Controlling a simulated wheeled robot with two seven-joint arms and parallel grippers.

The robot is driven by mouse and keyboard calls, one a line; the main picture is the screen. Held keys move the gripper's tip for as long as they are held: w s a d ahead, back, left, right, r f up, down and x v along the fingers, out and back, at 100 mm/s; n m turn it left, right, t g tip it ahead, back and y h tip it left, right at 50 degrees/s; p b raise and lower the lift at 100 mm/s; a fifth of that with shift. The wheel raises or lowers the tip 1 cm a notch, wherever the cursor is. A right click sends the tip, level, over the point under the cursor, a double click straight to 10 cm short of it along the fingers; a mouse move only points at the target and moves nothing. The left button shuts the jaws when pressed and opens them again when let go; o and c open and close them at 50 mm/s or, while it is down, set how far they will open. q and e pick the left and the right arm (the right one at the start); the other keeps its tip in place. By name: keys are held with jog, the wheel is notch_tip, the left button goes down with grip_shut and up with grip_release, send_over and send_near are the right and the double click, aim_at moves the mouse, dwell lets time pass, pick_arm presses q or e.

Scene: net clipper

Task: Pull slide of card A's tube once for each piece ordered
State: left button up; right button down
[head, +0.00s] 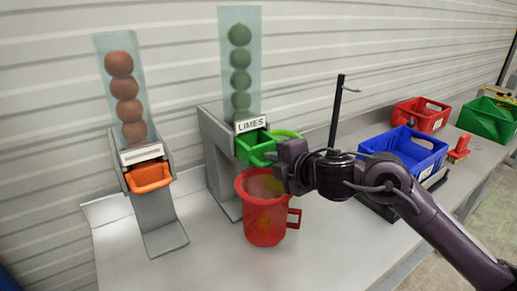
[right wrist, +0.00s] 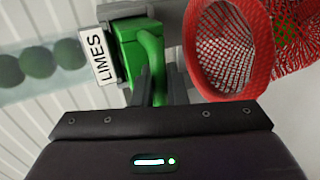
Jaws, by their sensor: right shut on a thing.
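The limes tube (head: 240,70) is clear, holds a stack of green balls and bears a white "LIMES" label (head: 251,124), also readable in the right wrist view (right wrist: 98,55). Below the label is its green slide (head: 255,148); in the right wrist view its curved green handle (right wrist: 152,62) lies between my fingers. My right gripper (head: 279,163) is shut on that handle. A red mesh jug (head: 264,222) stands beneath the slide. The left tube (head: 122,85) holds orange-brown balls above an orange slide (head: 149,178); its label is unreadable. No card marked A is legible. My left gripper is out of view.
A blue crate (head: 405,150) stands right of the jug, partly behind my right arm, near a thin black post (head: 336,112). A red crate (head: 420,116), a green crate (head: 488,118) and a small red object (head: 460,147) are farther right. The bench front is clear.

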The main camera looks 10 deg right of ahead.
aim_at(265, 151)
jog(key=shift+w+a+r, duration=0.1)
jog(key=shift+w+a, duration=0.25)
jog(key=shift+w, duration=0.6)
jog(key=shift+w+a+f, duration=0.1)
jog(key=shift+w+a, duration=0.25)
jog(key=shift+w, duration=0.55)
jog(key=shift+w+a+r, duration=0.1)
jog(key=shift+w+a, duration=0.25)
jog(key=shift+w, duration=0.6)
